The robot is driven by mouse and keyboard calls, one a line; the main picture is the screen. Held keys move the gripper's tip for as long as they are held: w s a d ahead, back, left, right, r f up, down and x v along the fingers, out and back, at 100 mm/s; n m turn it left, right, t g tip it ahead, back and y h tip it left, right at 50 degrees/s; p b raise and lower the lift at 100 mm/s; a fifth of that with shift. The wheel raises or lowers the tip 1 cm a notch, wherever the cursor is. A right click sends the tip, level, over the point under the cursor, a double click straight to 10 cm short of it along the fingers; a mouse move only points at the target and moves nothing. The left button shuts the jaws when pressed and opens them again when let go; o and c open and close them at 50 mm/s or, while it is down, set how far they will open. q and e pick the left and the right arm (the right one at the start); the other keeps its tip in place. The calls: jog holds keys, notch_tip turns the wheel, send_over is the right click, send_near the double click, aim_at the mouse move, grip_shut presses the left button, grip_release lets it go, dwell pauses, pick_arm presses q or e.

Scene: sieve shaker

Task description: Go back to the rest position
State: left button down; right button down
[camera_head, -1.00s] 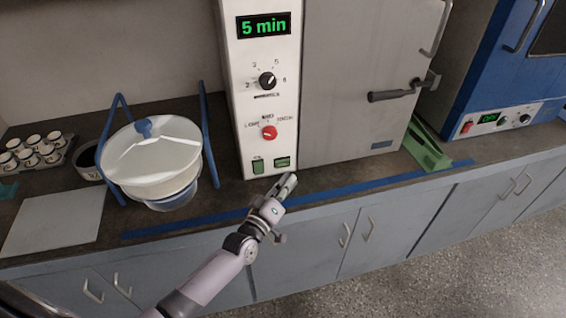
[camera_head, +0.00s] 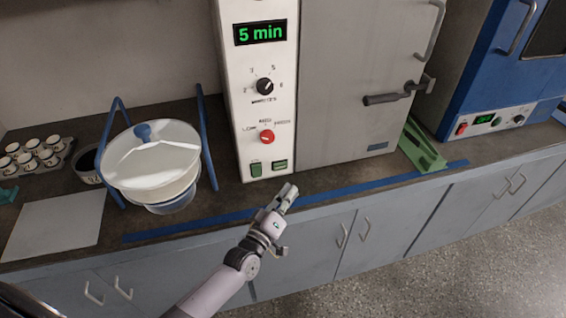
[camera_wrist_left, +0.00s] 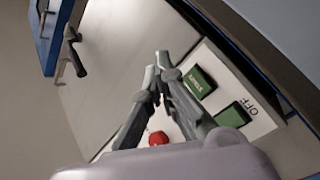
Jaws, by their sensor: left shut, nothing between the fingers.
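My left gripper (camera_head: 286,196) is shut and empty, in front of the lower part of the sieve shaker's white control panel (camera_head: 262,95). It hangs apart from the panel, by the counter's front edge. In the left wrist view its fingertips (camera_wrist_left: 162,62) are together. The display (camera_head: 260,33) reads "5 min". The switches also show close behind the fingers in the left wrist view (camera_wrist_left: 199,82). My right gripper is out of view.
A lidded white bowl (camera_head: 152,165) stands in a blue frame at left. A tray of small cups (camera_head: 35,155) and a pale board (camera_head: 52,225) lie further left. A green rack (camera_head: 424,150) and a blue oven (camera_head: 480,75) stand at right. The floor is clear.

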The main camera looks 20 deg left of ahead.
pick_arm(q)
jog(key=s+d+f+m+g+h, duration=0.1)
jog(key=s+d+f+m+g, duration=0.15)
jog(key=s, duration=0.25)
jog(key=s+d+f+m+g, duration=0.2)
jog(key=s+m+g, duration=0.2)
jog(key=s, duration=0.1)
jog(key=s+a+m+g+y, duration=0.15)
jog(key=s+a+g, duration=0.25)
jog(key=s, duration=0.6)
jog(key=s+a+m+g+y, duration=0.1)
jog(key=s+a+g+y, duration=0.3)
jog(key=s, duration=0.6)
notch_tip(320, 180, down, 26)
jog(key=s+a+g, duration=0.1)
jog(key=s+g, duration=0.1)
jog(key=s+a+f, duration=0.3)
jog(key=s+f, duration=1.2)
jog(key=s, duration=0.2)
jog(key=shift+f+m+g, duration=0.35)
jog(key=shift+m+g, duration=0.05)
jog(key=shift+g, duration=0.05)
